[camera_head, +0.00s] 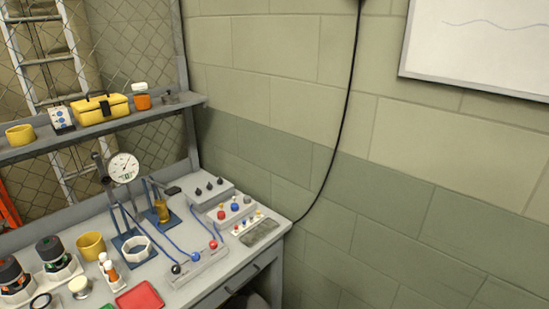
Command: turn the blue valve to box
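No blue valve can be made out for certain. A small blue knob (195,256) sits on a pale block at the bench's front right, between a black knob (176,269) and a red knob (213,244). Another blue knob (235,207) is on a small panel behind it. I cannot tell whether either is the valve, and no marking reading "box" is legible. Neither of my grippers is in view.
The workbench (217,290) at left is crowded with a dial gauge (123,167), a yellow cup (91,245) and a red tray (139,298). A shelf above holds a yellow toolbox (100,108). A black cable (343,124) hangs along the block wall, which is otherwise bare below a whiteboard (480,45).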

